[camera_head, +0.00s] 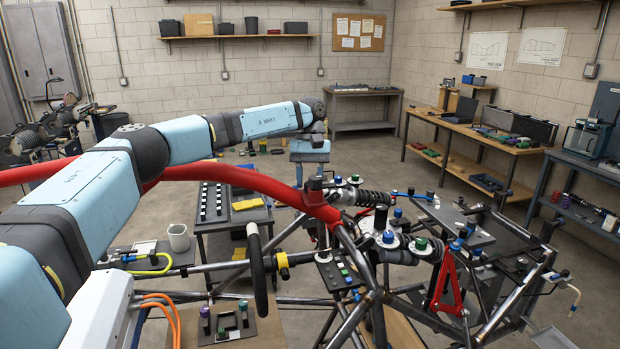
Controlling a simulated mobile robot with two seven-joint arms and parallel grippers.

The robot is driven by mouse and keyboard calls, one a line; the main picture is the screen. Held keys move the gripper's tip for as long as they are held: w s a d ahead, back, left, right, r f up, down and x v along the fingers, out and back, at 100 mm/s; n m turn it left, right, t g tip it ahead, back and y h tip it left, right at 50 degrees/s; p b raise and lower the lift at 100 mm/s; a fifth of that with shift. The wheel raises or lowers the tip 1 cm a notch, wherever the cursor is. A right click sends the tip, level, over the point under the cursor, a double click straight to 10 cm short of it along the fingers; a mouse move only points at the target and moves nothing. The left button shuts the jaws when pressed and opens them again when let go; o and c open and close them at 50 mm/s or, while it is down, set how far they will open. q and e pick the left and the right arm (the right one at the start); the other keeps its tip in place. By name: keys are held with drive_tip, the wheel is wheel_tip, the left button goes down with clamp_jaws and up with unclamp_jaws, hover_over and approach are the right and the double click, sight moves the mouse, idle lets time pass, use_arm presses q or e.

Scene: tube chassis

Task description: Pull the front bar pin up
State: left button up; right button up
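A thick red bar (230,177) runs from the left edge, behind my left arm, to the tube chassis (365,290). A dark fitting (317,190) sits on the red bar near its right end. I cannot make out a separate pin there; it may be hidden or too small. My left arm reaches across from the left and bends down at the wrist. My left gripper (311,170) points down just above the dark fitting. Its fingers are too small and dark to tell whether they are open or touch the fitting. My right gripper is not in view.
A dark cart (228,218) with a yellow cloth stands behind the bar. Workbenches line the right wall. Open floor lies toward the back.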

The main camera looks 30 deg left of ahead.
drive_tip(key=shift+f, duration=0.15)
use_arm(q)
clamp_jaws()
drive_tip(key=shift+r+p, duration=0.65)
drive_tip(key=shift+r, duration=1.2)
unclamp_jaws()
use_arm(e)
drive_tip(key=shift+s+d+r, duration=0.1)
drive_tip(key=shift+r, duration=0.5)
use_arm(q)
drive_tip(key=shift+w+r, duration=0.2)
drive_tip(key=shift+r, duration=0.1)
drive_tip(key=p+v, duration=0.2)
drive_tip(key=v, duration=1.1)
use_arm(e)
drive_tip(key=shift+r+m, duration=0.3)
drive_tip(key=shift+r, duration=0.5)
